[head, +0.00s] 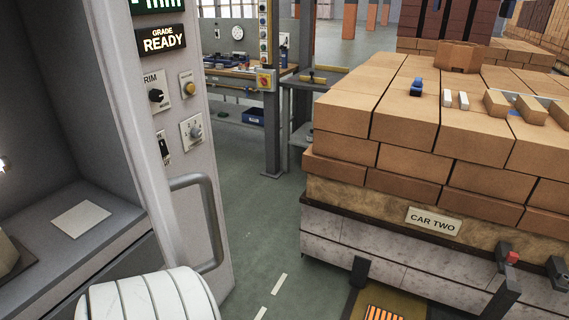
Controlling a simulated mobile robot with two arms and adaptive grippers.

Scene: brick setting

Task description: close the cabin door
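A pale grey upright panel (190,160) stands at the left. It carries a "GRADE READY" sign (161,40), a TRIM knob (155,95), other switches and a grey loop handle (212,225) low on its right side. Left of it is an open dark recess with a grey ledge (100,212). I cannot tell whether this panel is the cabin door or the frame beside it. A white ribbed rounded form covers the bottom left and hides what is behind it. Neither gripper is in view, and nothing is seen touching the handle.
A tall brick stack on a car marked "CAR TWO" (433,221) fills the right, with small items on top. Green floor (250,205) lies clear between panel and car.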

